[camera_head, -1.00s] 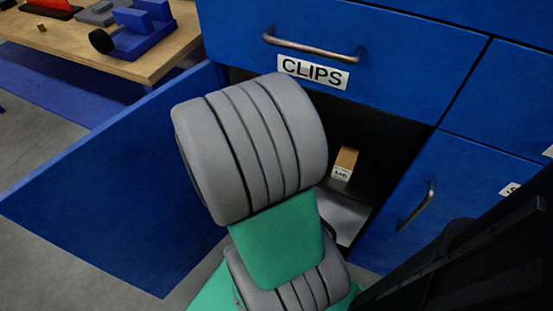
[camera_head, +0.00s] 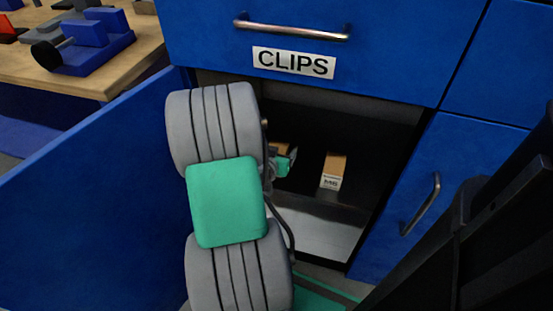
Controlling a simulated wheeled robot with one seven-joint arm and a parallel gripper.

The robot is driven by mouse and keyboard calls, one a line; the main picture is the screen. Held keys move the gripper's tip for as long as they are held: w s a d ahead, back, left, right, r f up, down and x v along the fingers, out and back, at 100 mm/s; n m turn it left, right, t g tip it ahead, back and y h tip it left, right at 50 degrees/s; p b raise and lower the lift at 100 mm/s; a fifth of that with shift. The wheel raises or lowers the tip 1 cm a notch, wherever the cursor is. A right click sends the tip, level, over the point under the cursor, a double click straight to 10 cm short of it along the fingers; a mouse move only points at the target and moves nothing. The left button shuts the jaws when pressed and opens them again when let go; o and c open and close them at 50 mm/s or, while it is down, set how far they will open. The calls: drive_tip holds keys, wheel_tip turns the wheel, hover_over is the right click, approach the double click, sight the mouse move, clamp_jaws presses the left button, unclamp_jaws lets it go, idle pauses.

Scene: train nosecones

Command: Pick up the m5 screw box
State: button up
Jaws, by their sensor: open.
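A small box (camera_head: 333,172) with an orange-brown top and a white label stands upright on the shelf inside the open blue cabinet. Its label is too small to read surely, so I cannot tell whether it is the m5 screw box. A second orange-brown box (camera_head: 279,148) stands left of it, mostly hidden behind my arm. My gripper (camera_head: 284,166) shows in part at the cabinet opening, in front of the second box and left of the labelled box. It is open; its fingertips are hard to make out, and I see nothing held.
The blue cabinet door (camera_head: 95,205) stands open at left, close to my arm. A CLIPS drawer (camera_head: 390,50) is shut above the opening. A closed blue front with a handle (camera_head: 421,204) is at right. A wooden table (camera_head: 75,80) with parts stands at upper left.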

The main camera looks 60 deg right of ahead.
drive_tip(key=shift+c, duration=0.2)
clamp_jaws()
idle(0.6)
